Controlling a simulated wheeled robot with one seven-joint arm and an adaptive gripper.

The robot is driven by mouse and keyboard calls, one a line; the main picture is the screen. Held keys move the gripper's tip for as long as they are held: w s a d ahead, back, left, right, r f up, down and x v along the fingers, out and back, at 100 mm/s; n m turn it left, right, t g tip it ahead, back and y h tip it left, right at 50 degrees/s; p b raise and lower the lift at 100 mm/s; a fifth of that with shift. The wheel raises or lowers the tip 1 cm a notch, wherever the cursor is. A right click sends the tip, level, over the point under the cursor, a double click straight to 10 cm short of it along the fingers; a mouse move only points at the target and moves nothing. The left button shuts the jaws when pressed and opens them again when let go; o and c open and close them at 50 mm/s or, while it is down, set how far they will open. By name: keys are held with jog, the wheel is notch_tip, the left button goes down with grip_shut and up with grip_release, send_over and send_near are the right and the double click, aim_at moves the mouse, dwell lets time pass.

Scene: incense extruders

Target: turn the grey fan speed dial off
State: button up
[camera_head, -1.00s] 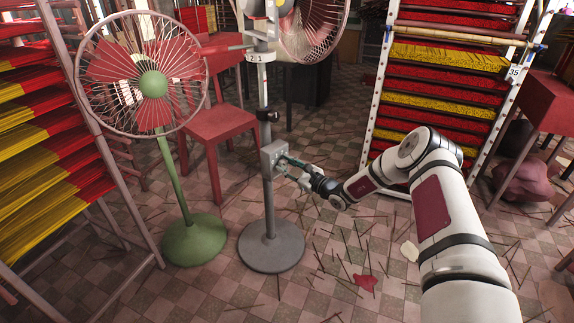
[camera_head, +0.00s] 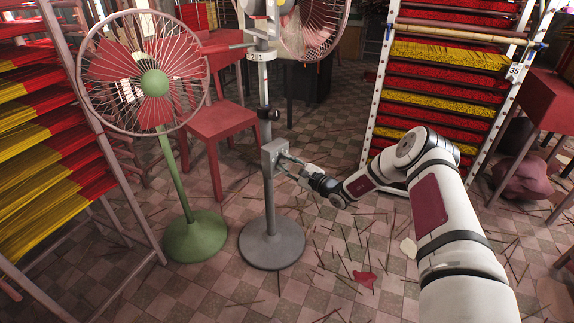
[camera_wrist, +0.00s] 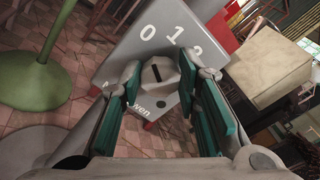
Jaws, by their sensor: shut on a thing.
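The grey fan speed dial (camera_wrist: 158,74) sits on the face of a grey control box (camera_wrist: 160,50) marked 0, 1 and 2. A short black mark on the dial tilts up toward the 0; the exact setting is hard to tell. The box (camera_head: 271,156) is mounted on the grey fan's pole (camera_head: 270,205). My gripper (camera_head: 285,160) reaches the box from the right. In the wrist view my gripper (camera_wrist: 160,82), with teal-padded fingers, is closed around the dial, one finger on each side.
A green fan (camera_head: 153,83) stands left of the pole, with a red chair (camera_head: 215,122) behind. Racks of red and yellow incense stand left (camera_head: 60,150) and right (camera_head: 440,95). Loose sticks litter the tiled floor. The grey fan's round base (camera_head: 272,245) lies below the box.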

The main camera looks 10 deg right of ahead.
jog(key=o, duration=1.2)
jog(key=shift+c, duration=0.2)
jog(key=v, duration=1.2)
